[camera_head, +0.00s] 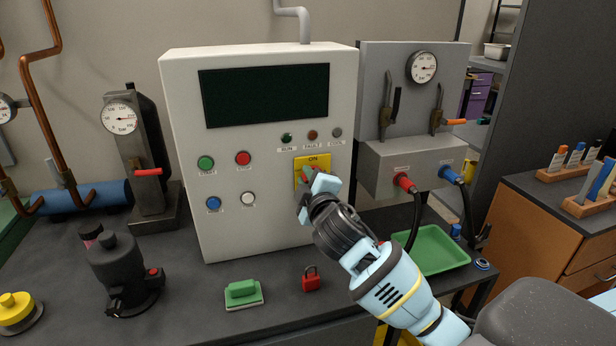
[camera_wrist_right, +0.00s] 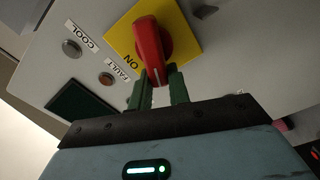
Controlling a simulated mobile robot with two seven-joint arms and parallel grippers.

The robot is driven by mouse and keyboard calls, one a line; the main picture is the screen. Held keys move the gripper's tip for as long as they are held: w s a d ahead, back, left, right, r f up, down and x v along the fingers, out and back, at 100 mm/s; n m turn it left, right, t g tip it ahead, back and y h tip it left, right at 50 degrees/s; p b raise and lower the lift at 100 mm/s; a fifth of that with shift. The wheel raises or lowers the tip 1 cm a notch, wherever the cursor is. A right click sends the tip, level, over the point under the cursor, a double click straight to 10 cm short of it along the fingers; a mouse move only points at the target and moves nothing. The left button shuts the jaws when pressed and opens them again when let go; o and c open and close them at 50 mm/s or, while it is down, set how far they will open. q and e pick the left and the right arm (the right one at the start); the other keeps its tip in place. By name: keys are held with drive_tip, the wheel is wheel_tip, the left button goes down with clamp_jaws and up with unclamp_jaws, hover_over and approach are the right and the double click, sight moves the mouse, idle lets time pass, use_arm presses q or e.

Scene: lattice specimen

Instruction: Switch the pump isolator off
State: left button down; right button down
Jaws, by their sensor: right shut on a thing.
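The pump isolator is a red rotary handle (camera_wrist_right: 151,50) on a yellow plate (camera_head: 313,161) marked ON, on the front of a white control cabinet (camera_head: 230,235). In the right wrist view the handle's pale pointer line lies toward the ON mark. My right gripper (camera_head: 309,178) is at the plate and covers most of the handle in the head view. In the right wrist view its two green fingers (camera_wrist_right: 162,88) stand on either side of the handle's near end, shut on it. My left gripper is not in view.
A green tray (camera_head: 436,250) is to the right. Red and blue plugged cables (camera_head: 404,182) hang from the grey box beside the cabinet.

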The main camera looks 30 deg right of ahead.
drive_tip(key=shift+d+f+n, duration=0.1)
drive_tip(key=shift+f+n, duration=0.35)
drive_tip(key=shift+n, duration=0.65)
drive_tip(key=shift+d+f+n, duration=0.1)
drive_tip(key=shift+f+n, duration=0.35)
drive_tip(key=shift+n, duration=0.65)
drive_tip(key=c, duration=1.3)
unclamp_jaws()
drive_tip(key=shift+d+r, duration=0.1)
drive_tip(key=shift+r, duration=0.15)
drive_tip(key=shift+s, duration=0.1)
drive_tip(key=shift+v, duration=3.85)
